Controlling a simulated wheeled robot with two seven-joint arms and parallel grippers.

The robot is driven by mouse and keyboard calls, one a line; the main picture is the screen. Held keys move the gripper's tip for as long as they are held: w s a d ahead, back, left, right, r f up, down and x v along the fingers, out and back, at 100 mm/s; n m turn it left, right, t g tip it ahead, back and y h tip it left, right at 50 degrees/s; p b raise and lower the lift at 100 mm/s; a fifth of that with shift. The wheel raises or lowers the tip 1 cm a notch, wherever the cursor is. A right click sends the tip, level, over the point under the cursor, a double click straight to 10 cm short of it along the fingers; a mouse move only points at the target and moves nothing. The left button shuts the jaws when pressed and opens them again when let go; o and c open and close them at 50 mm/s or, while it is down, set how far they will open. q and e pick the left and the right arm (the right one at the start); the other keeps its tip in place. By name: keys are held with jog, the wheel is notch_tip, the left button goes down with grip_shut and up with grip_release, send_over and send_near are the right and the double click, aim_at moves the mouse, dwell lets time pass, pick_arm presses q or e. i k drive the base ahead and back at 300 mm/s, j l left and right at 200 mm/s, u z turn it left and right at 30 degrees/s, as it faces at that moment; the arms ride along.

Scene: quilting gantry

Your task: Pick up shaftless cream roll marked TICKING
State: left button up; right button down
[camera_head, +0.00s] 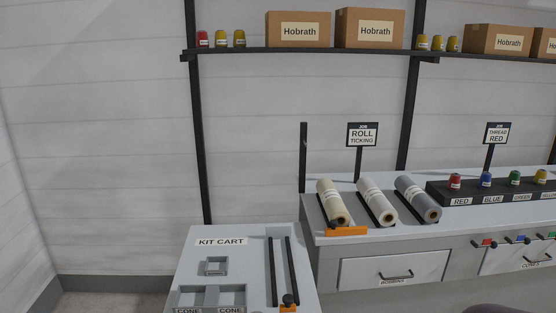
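Three fabric rolls lie side by side on the left part of the grey bench, tilted toward me. The cream roll (328,194) is the leftmost, with a pale band around it and its open brown core end facing me. A white roll (374,198) is in the middle and a grey roll (415,197) is at the right. Print on the rolls is too small to read. A sign (362,135) behind them reads JOB ROLL TICKING. An orange piece (346,231) sits at the bench edge just below the cream roll's near end. Neither gripper is in view.
A kit cart (198,262) stands at the front left, with pockets labelled CONE and two dark rails (271,270). A dark post (303,157) rises left of the rolls. Thread cones (455,182) stand on a black rack to the right. A shelf (340,49) with boxes hangs above.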

aim_at(335, 207)
jog(key=i+l, duration=0.2)
jog(key=l, duration=0.25)
jog(key=i+l+z, duration=0.1)
jog(key=i+l, duration=0.15)
jog(key=l, duration=0.15)
jog(key=i+l+z, duration=0.1)
jog(key=l, duration=0.3)
jog(key=i+l, duration=0.35)
